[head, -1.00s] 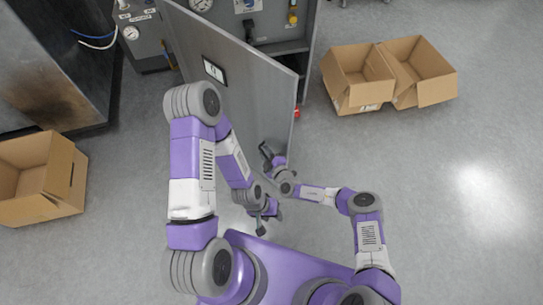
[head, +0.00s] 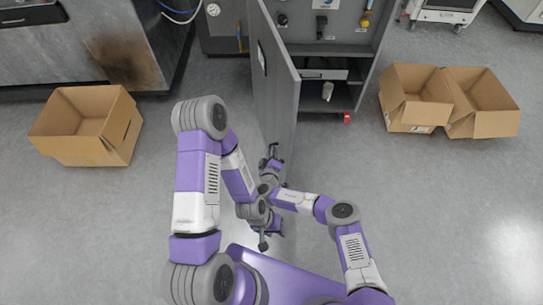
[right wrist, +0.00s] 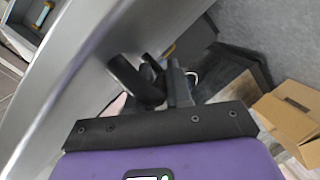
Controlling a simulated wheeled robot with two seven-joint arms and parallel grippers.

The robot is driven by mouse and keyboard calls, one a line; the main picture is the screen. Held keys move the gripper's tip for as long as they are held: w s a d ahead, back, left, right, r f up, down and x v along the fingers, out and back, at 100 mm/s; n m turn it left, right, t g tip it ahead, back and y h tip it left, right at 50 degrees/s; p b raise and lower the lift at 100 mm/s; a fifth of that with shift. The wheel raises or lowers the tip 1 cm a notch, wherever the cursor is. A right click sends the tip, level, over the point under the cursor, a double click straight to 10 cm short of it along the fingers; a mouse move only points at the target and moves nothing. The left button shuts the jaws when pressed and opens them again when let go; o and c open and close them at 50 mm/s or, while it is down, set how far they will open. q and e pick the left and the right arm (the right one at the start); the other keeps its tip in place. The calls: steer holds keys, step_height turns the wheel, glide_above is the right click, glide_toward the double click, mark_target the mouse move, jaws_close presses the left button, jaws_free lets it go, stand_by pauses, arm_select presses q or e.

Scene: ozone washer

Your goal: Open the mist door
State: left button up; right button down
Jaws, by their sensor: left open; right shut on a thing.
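The mist door (head: 270,90) is the tall grey panel on the left of the grey cabinet (head: 375,55). In the head view it stands swung out toward me, with the cabinet's inside showing to its right. My right gripper (head: 272,153) is at the door's near side, low by its free edge. In the right wrist view my right gripper (right wrist: 152,78) is shut on a dark handle beside the door's grey face (right wrist: 75,70); the fingers partly hide the handle. My left gripper (head: 263,242) is open and empty, lower down near my base, apart from the door.
Two open cardboard boxes (head: 415,112) (head: 485,118) stand on the floor at the right. Another cardboard box (head: 88,125) stands at the left. The floor at the right front is clear.

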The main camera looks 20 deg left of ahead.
steer(key=shift+w+d+r, duration=0.1)
steer(key=shift+w, duration=0.05)
steer(key=c, duration=1.4)
jaws_free()
step_height(320, 180, up, 9)
steer(key=p, duration=0.4)
steer(key=shift+r+p, duration=0.5)
steer(key=shift+r, duration=0.05)
